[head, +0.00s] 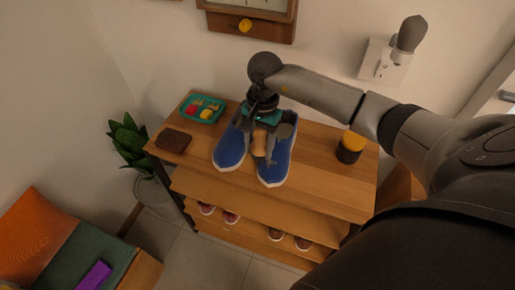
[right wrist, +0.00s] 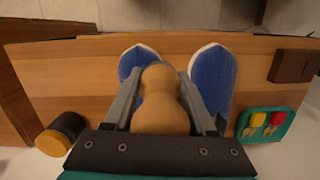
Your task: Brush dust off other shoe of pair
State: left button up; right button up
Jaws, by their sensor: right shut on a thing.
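Two blue shoes with pale soles stand side by side on the wooden rack top: the left shoe (head: 230,150) and the right shoe (head: 275,165) in the head view. They also show in the right wrist view, one at left (right wrist: 136,58) and one at right (right wrist: 213,78). My right gripper (head: 262,140) is above and between the shoes, shut on a tan wooden brush handle (right wrist: 160,105). The handle also shows in the head view (head: 259,144). The bristles are hidden, and I cannot tell whether the brush touches a shoe. My left gripper is not in view.
A brown wallet (head: 173,140) and a teal tray (head: 190,109) with small items lie left of the shoes. A yellow-and-black jar (head: 350,147) stands at right. More shoes (head: 232,217) sit on the lower shelf (head: 260,232). A plant (head: 130,143) stands left of the rack.

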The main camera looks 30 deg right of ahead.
jog(key=shift+r+p, duration=1.2)
jog(key=shift+r, duration=1.05)
jog(key=shift+a, duration=0.1)
